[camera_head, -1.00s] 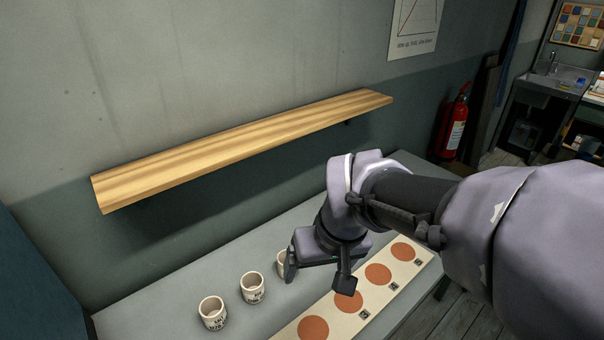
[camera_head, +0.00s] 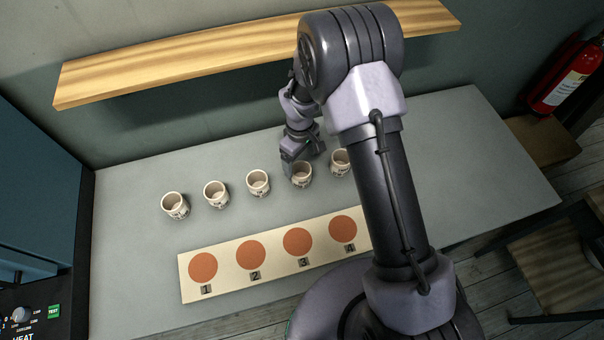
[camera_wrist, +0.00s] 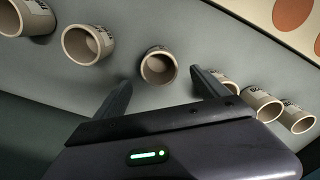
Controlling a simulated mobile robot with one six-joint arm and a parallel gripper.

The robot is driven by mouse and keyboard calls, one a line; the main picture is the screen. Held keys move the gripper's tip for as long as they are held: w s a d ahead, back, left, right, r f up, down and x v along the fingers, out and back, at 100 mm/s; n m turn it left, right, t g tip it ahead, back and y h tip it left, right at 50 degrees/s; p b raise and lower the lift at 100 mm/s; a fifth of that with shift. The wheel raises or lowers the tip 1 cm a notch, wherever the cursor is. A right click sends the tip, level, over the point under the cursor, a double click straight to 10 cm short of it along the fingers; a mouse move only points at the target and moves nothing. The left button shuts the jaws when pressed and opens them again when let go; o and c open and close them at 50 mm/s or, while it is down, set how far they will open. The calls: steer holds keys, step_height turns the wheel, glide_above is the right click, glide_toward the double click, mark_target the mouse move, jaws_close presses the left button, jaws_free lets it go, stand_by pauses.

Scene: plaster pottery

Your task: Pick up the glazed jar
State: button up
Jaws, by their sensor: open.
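Several cream jars with dark lettering stand upright in a row on the grey table; I cannot tell which is the glazed one. In the head view, the row runs from a leftmost jar (camera_head: 175,207) to one (camera_head: 341,162) partly hidden by my arm. My gripper (camera_head: 300,165) is low, just behind and at the fourth jar from the left (camera_head: 302,175). In the wrist view, my gripper (camera_wrist: 160,80) is open, its fingers spread either side of one jar (camera_wrist: 158,66) that lies ahead between them. Nothing is held.
A cream strip (camera_head: 225,282) with numbered terracotta discs lies in front of the row. A wooden shelf (camera_head: 180,69) hangs on the wall behind. A blue cabinet or kiln (camera_head: 40,190) stands at the left. The table's right part (camera_head: 480,150) is clear. Neighbouring jars stand close by.

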mark_target(301, 171)
step_height(301, 171, down, 8)
steer(key=shift+d+r+b, duration=0.1)
steer(key=shift+r+b, duration=0.1)
steer(key=shift+b, duration=0.25)
steer(key=shift+s, duration=0.1)
steer(key=c, duration=1.6)
steer(key=shift+r, duration=0.1)
steer(key=shift+r, duration=0.1)
